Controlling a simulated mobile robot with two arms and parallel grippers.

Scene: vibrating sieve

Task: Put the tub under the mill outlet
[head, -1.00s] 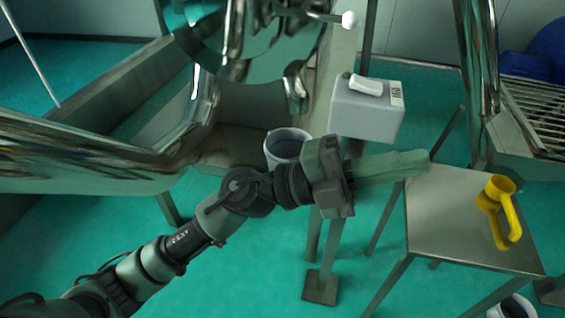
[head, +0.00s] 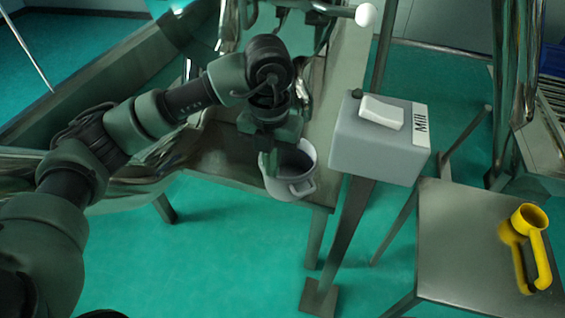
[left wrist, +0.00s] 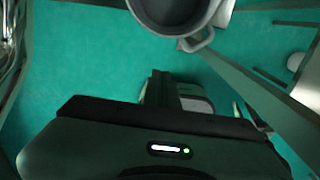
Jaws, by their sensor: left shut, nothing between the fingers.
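The tub (head: 281,188) is light grey and round, with a handle on its near right side. It stands upright at the right end of a metal bench, below the machine. In the left wrist view the tub (left wrist: 188,29) is at the top, cut off by the frame edge, with its handle towards the gripper. My left gripper (head: 267,152) points down and is shut and empty over the tub's left side; contact cannot be told. In the left wrist view its fingers (left wrist: 163,87) lie below the tub. The mill outlet cannot be made out behind my arm. My right gripper is not in view.
A grey switch box (head: 372,150) labelled "Mill" stands on a post just right of the tub. A small metal table (head: 455,250) at the right bears a yellow handled scoop (head: 532,235). Shiny machine parts and a white-knobbed lever (head: 366,14) are above. Green floor is free in front.

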